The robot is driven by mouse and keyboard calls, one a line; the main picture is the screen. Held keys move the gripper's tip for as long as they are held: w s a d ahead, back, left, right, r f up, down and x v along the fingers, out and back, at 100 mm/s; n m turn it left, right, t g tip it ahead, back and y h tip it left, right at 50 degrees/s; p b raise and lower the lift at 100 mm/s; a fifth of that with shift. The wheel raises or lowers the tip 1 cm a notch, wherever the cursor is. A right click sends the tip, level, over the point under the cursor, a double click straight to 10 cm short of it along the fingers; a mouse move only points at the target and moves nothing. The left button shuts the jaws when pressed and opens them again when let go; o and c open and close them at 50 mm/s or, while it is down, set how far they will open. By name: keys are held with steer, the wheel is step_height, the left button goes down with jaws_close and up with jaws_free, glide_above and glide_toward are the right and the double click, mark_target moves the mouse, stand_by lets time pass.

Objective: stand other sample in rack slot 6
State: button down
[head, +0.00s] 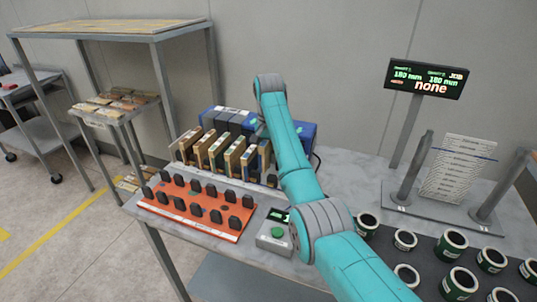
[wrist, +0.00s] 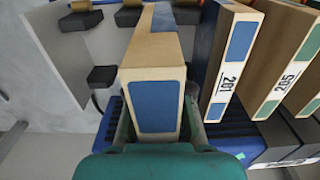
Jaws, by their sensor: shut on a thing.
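In the wrist view my gripper (wrist: 157,105) is shut on a wooden sample (wrist: 154,104) with a blue patch on its end face. One finger lies on each side of it. Beside it on the right stand a sample marked 201 (wrist: 228,75) with blue patches and one marked 205 (wrist: 282,82) with green patches. In the head view several wooden samples (head: 218,148) stand in a row on the table, and my gripper (head: 261,134) is at the row's right end, partly hidden by my arm. Slot numbers cannot be read.
An orange board (head: 186,222) with black posts lies in front of the samples. A box with a green button (head: 275,233) is to its right. A blue ribbed block (head: 303,135) stands behind.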

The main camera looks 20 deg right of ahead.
steer(key=shift+f, duration=0.5)
steer(key=shift+f, duration=0.95)
steer(key=shift+f, duration=0.2)
steer(key=shift+f, duration=1.15)
steer(key=c, duration=0.6)
jaws_free()
